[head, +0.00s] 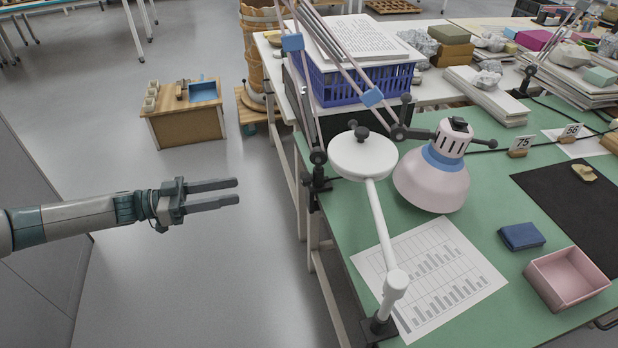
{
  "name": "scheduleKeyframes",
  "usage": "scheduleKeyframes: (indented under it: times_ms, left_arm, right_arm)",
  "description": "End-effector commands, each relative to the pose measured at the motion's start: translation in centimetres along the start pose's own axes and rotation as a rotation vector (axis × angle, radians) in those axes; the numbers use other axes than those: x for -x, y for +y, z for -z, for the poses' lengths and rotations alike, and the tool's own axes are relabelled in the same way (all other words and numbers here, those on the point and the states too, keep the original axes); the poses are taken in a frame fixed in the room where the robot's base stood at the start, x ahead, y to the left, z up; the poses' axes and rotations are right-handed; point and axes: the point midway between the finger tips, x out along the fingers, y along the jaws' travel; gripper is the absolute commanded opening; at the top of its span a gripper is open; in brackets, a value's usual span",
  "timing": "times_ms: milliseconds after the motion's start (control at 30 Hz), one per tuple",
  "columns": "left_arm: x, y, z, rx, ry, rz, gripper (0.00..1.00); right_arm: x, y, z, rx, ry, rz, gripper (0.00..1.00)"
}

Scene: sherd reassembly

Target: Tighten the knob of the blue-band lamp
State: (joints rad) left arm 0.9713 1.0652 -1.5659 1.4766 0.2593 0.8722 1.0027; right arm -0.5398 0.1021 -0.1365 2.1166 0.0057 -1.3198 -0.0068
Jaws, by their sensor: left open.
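The blue-band lamp (434,178) hangs over the green table, a pale pinkish shade with a blue ring round its neck. Its pale arm has blue sleeves (371,97) and rises to the top of the view. A dark knob (403,110) shows at the joint beside the shade. My left gripper (238,192) is open and empty, over the floor left of the table and well apart from the lamp. My right gripper is not in view.
A white magnifier-type lamp (363,157) with a dark knob stands at the table's left edge, left of the shade. A printed chart (428,278), blue box (521,237) and pink tray (567,279) lie on the green table. A blue crate (350,85) stands behind.

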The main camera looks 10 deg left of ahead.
Motion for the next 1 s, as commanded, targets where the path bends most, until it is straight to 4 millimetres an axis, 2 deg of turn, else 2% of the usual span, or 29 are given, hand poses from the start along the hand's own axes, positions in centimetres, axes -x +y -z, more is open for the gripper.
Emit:
scheduleKeyframes:
  times_ms: [367,567,767,1000]
  left_arm:
    - [-0.1,0.0,0.0,0.0,0.0,0.0,0.45]
    - [-0.9,0.0,0.1,0.0,0.002,-0.002,0.45]
    - [-3.2,0.1,0.1,0.001,0.001,-0.004,0.45]
    - [-7.3,0.1,0.1,0.0,0.002,-0.004,0.45]
  right_arm:
    - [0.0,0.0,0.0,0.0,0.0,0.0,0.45]
    - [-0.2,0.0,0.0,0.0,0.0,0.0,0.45]
    - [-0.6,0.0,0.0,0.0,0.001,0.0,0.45]
    - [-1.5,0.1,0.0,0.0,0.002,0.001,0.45]
